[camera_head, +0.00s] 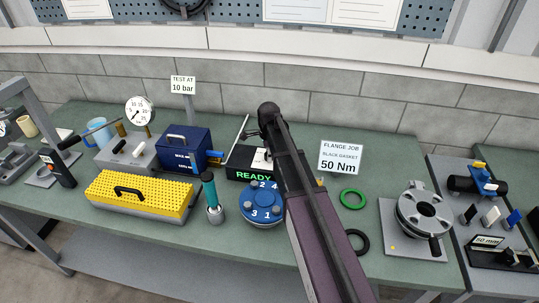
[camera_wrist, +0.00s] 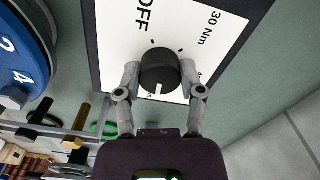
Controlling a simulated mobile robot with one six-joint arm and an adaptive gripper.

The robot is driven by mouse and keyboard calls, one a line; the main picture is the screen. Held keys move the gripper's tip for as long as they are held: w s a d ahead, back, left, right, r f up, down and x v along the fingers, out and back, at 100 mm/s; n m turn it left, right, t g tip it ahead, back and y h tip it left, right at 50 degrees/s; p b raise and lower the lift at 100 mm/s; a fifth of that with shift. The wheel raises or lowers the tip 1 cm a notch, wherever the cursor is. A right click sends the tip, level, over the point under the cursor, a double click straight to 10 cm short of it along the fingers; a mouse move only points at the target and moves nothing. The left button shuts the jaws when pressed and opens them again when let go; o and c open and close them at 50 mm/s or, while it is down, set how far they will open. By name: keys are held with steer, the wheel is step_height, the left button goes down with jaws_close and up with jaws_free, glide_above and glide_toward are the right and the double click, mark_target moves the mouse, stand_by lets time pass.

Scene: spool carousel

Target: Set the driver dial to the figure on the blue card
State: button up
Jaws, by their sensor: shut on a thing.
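The driver dial is a black round knob (camera_wrist: 159,66) on a white face plate (camera_wrist: 112,40) with a dark border. The plate reads OFF and 30 Nm, and another label beginning with 4 is partly hidden by a finger. A white mark on the knob points down the wrist view, towards my gripper's palm. My gripper (camera_wrist: 160,76) is shut on the knob, one finger at each side. In the head view my arm hides most of the dial above the READY display (camera_head: 253,176). A pale card (camera_head: 340,158) reads FLANGE JOB, BLACK GASKET, 50 Nm.
A blue numbered carousel (camera_head: 262,204) stands in front of the driver unit. A green ring (camera_head: 353,198) and a black ring (camera_head: 357,242) lie to its right. A blue box (camera_head: 184,147) and a yellow perforated case (camera_head: 138,195) stand left. A flange fixture (camera_head: 424,218) is at right.

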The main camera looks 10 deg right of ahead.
steer(key=shift+s+m, duration=0.2)
steer(key=shift+m, duration=0.4)
steer(key=o, duration=1.2)
steer(key=shift+c, duration=0.2)
steer(key=shift+w, duration=0.1)
step_height(320, 180, up, 9)
steer(key=p, duration=0.9)
steer(key=shift+w+r, duration=0.1)
steer(key=shift+r, duration=0.05)
steer(key=shift+r, duration=0.1)
